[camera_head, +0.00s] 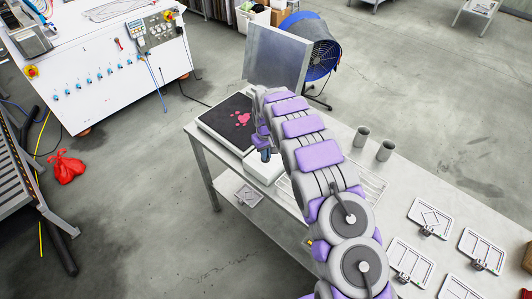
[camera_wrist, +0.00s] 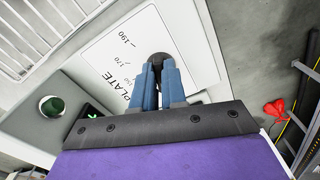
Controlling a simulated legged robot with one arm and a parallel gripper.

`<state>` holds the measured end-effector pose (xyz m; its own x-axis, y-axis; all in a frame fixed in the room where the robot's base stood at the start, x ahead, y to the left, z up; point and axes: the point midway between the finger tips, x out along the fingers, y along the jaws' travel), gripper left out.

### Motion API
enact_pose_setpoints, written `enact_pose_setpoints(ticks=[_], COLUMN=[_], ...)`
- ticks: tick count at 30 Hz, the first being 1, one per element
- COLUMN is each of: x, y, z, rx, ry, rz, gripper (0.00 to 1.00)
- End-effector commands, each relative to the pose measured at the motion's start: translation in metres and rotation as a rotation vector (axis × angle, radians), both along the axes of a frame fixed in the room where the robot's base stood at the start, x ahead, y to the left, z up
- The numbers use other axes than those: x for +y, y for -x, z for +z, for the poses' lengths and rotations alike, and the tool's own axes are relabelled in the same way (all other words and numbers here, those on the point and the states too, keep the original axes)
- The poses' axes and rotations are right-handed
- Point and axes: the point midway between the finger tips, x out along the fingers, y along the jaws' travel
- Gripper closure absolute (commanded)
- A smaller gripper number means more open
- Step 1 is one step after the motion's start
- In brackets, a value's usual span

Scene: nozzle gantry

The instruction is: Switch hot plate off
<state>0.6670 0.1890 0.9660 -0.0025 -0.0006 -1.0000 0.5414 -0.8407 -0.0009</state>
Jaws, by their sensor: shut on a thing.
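The hot plate (camera_head: 222,126) sits on the far left end of the table, with a black top and pink splatter. Its white control panel (camera_wrist: 112,57) fills much of the wrist view and carries the word "PLATE" and printed numbers such as 170 and 190. A dark round knob (camera_wrist: 160,56) is on this panel. My gripper (camera_wrist: 161,68) has blue fingers closed on the knob; it also shows in the head view (camera_head: 265,154). A round green button (camera_wrist: 52,105) and a green-marked dark switch (camera_wrist: 91,112) lie left of the fingers.
The metal table (camera_head: 385,170) bears two grey cups (camera_head: 361,137) and several framed plates (camera_head: 411,262) to the right. A grey upright panel (camera_head: 276,56) stands behind the hot plate, near a blue fan (camera_head: 318,50). A red bag (camera_head: 66,167) lies on the floor.

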Motion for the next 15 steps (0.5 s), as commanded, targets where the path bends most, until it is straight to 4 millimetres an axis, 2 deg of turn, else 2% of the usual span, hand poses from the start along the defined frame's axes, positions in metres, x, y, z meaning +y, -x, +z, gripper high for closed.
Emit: enact_pose_setpoints(ticks=[10,11,15], x=[0.0015,0.0015,0.0011], y=[-0.003,-0.003,-0.002], z=[0.0029,0.0029,0.002], rx=[-0.011,-0.011,-0.007], ry=[-0.003,-0.003,-0.002], rz=[0.004,0.004,0.003], gripper=[1.0,0.85,0.72])
